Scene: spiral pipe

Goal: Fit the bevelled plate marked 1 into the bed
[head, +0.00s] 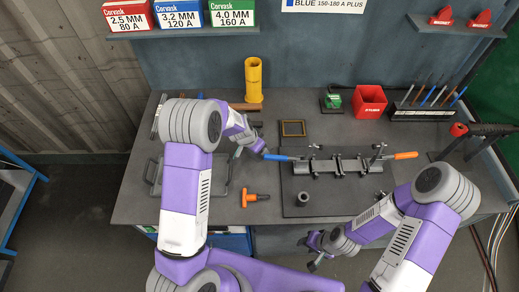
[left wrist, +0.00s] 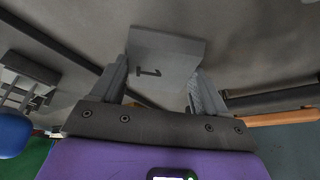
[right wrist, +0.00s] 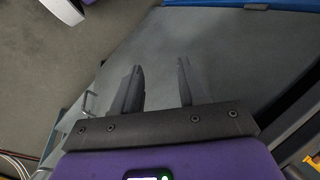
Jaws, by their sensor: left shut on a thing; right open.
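The bevelled plate (left wrist: 165,60) is a flat grey piece with a dark "1" on its face. In the left wrist view it sits between the fingers of my left gripper (left wrist: 160,78), which is shut on it. In the head view my left gripper (head: 239,150) is above the left half of the bench, left of the bed; the plate is hard to make out there. The bed (head: 325,166) is a long grey fixture with dark clamps, lying on a dark board. My right gripper (head: 306,254) is open and empty in front of the bench; its spread fingers show in the right wrist view (right wrist: 160,68).
A blue handle (head: 280,158) and an orange handle (head: 405,155) flank the bed. A dark cylinder (head: 303,198) stands on the board (head: 330,205). An orange tool (head: 250,198), yellow tube (head: 254,80), red bin (head: 370,101) and rod rack (head: 425,113) stand around it.

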